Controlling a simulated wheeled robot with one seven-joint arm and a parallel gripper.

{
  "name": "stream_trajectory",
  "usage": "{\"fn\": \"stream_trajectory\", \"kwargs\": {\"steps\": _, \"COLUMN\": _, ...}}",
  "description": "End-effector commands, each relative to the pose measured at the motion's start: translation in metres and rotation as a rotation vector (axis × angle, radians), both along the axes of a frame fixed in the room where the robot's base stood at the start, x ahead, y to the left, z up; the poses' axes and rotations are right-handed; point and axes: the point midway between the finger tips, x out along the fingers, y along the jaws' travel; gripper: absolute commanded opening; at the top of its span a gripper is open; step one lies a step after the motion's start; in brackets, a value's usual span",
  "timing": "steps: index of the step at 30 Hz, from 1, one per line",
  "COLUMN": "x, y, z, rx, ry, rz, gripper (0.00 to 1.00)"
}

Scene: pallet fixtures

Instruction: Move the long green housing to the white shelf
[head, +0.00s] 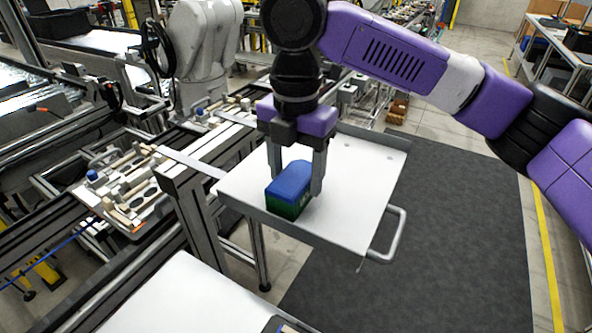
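The long green housing (287,206) has a blue top and green sides. It is at the front part of the white shelf (357,177), a flat plate with a low rim and a bar handle on its right. My gripper (296,178) points down over the shelf with one finger on each side of the housing. Both fingers appear to touch it, and the left fingertip is hidden behind it. The housing looks upright, at or just above the shelf surface; I cannot tell whether it bears on it.
A white table top (185,300) is at the lower left. A fixture board with parts (125,190) lies left of the shelf. A white robot arm (200,50) stands behind. The shelf's back and right are clear. A dark floor mat (450,220) lies to the right.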

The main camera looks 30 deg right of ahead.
Motion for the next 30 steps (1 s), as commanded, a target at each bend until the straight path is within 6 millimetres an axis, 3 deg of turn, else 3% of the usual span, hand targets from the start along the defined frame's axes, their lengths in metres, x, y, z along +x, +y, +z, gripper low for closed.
{"fn": "stream_trajectory", "kwargs": {"steps": 14, "x": 0.001, "y": 0.000, "z": 0.007, "rx": -0.001, "ry": -0.003, "rz": -0.001, "gripper": 0.70}}
{"fn": "stream_trajectory", "kwargs": {"steps": 30, "x": 0.001, "y": 0.000, "z": 0.106, "rx": -0.002, "ry": -0.003, "rz": -0.002, "gripper": 0.70}}
